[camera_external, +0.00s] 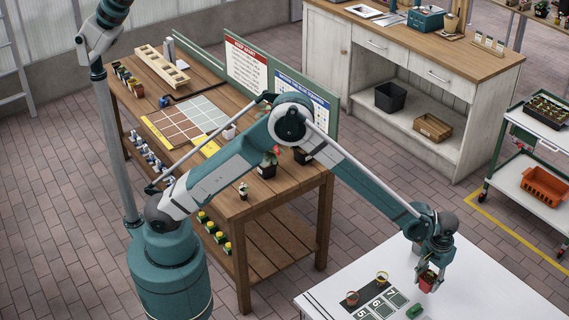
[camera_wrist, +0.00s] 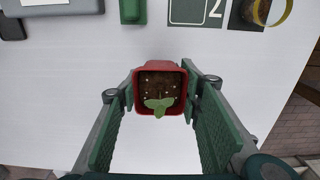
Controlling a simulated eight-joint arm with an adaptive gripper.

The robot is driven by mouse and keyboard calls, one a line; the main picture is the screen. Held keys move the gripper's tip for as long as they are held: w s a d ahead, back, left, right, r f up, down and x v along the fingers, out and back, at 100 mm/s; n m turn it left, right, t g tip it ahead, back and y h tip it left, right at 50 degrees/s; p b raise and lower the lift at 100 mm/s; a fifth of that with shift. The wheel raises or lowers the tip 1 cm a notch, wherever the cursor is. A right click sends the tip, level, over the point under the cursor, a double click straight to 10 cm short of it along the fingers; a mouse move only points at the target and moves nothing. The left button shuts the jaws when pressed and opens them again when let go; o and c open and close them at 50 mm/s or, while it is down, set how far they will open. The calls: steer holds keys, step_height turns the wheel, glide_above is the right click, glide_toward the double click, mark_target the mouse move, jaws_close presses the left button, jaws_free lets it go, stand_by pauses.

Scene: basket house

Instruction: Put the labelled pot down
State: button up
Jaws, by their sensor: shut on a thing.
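In the wrist view the same pot (camera_wrist: 184,85) shows from above, with brown soil, pale specks and a small green seedling (camera_wrist: 158,105). Its label cannot be made out. Whether the pot's base touches the table is hard to tell; it looks a little above it.
A green block (camera_external: 414,311) lies near my gripper. A wooden bench (camera_external: 262,204) with plants stands to the left. Bare white surface surrounds the held pot.

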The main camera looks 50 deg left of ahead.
mark_target(429, 277)
steer(key=shift+f, duration=1.3)
steer(key=shift+f, duration=0.2)
steer(key=o, duration=1.1)
steer(key=shift+o, duration=0.2)
steer(key=shift+r, duration=0.15)
step_height(429, 277, up, 12)
steer(key=shift+r, duration=0.1)
